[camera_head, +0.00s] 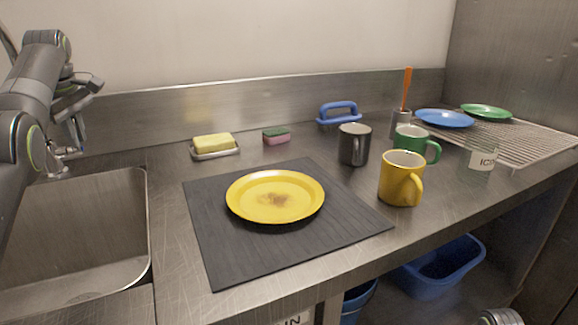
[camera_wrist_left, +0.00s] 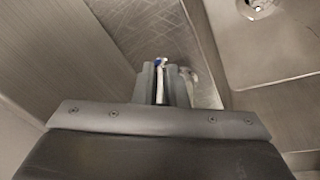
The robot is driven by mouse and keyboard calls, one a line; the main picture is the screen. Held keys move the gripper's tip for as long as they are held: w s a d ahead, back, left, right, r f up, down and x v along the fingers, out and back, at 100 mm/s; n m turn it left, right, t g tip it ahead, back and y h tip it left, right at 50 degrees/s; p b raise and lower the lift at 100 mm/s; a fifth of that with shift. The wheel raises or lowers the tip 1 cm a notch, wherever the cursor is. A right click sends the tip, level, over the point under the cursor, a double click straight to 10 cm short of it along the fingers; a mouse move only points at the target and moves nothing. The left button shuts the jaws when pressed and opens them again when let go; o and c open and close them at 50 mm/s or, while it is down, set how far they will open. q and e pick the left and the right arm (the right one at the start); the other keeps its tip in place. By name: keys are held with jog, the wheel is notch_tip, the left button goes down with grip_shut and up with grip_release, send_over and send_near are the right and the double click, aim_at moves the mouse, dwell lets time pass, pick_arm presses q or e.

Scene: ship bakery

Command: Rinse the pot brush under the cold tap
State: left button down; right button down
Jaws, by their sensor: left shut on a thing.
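My left gripper (camera_head: 76,140) is at the back of the sink, by the metal tap (camera_head: 57,168). In the left wrist view the gripper (camera_wrist_left: 163,88) is shut on a thin pale piece with a blue end (camera_wrist_left: 160,63), which looks like the cold tap's lever. The fingers hide most of it.
The sink basin (camera_head: 80,230) is at left. A yellow plate (camera_head: 275,196) lies on a dark mat (camera_head: 235,255). Black (camera_head: 354,144), green (camera_head: 411,137) and yellow (camera_head: 400,180) mugs stand to its right. A butter-coloured block in a dish (camera_head: 214,146) and a sponge (camera_head: 276,136) lie behind.

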pick_arm(q)
jog(key=shift+r, duration=0.15)
jog(key=c, duration=1.5)
grip_release()
jog(key=shift+o, duration=0.2)
